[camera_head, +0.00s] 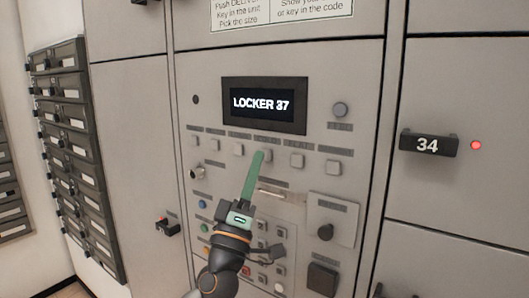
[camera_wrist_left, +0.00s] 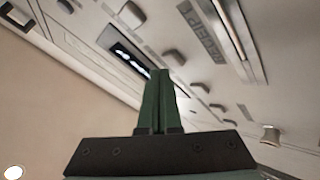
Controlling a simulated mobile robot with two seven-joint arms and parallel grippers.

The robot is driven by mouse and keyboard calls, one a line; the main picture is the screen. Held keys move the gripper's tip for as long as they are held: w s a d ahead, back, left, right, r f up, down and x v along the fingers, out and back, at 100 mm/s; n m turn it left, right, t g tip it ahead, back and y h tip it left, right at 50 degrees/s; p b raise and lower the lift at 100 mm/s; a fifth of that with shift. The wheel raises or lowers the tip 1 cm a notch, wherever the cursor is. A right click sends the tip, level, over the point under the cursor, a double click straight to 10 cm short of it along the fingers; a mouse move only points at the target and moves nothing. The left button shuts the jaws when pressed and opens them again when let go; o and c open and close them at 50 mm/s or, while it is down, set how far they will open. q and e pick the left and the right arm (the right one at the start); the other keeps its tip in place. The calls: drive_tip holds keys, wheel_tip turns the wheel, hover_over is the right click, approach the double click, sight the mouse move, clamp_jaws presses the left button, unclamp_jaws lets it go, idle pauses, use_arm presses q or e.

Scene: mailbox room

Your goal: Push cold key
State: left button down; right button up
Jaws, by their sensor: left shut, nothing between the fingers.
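The grey locker panel (camera_head: 220,115) has a row of small square keys under its display, among them one key (camera_head: 238,150) left of my fingertips and another key (camera_head: 297,160) right of them. The labels above the keys are too small to read, so I cannot tell which is the cold key. My left gripper (camera_head: 258,156) is shut and empty, its green fingertips pointing up at the key row and covering part of it. In the left wrist view the shut fingers (camera_wrist_left: 160,75) point at the panel near a dark key (camera_wrist_left: 173,56); I cannot tell whether they touch it. My right gripper is not in view.
The display (camera_head: 264,105) reads "LOCKER 37". A locker door handle marked 34 (camera_head: 428,145) with a red light (camera_head: 476,145) sticks out at the right. A slot (camera_head: 282,197) and a knob plate (camera_head: 333,219) lie below the keys. Dark mailboxes (camera_head: 75,150) line the left wall.

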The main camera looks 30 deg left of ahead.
use_arm(q)
drive_tip(key=shift+s, duration=0.15)
drive_tip(key=shift+s, duration=0.1)
drive_tip(key=s+p, duration=0.1)
drive_tip(key=s, duration=0.1)
drive_tip(key=s+p, duration=0.1)
drive_tip(key=s, duration=0.1)
drive_tip(key=shift+s+a, duration=0.2)
drive_tip(key=shift+s, duration=0.2)
idle(0.6)
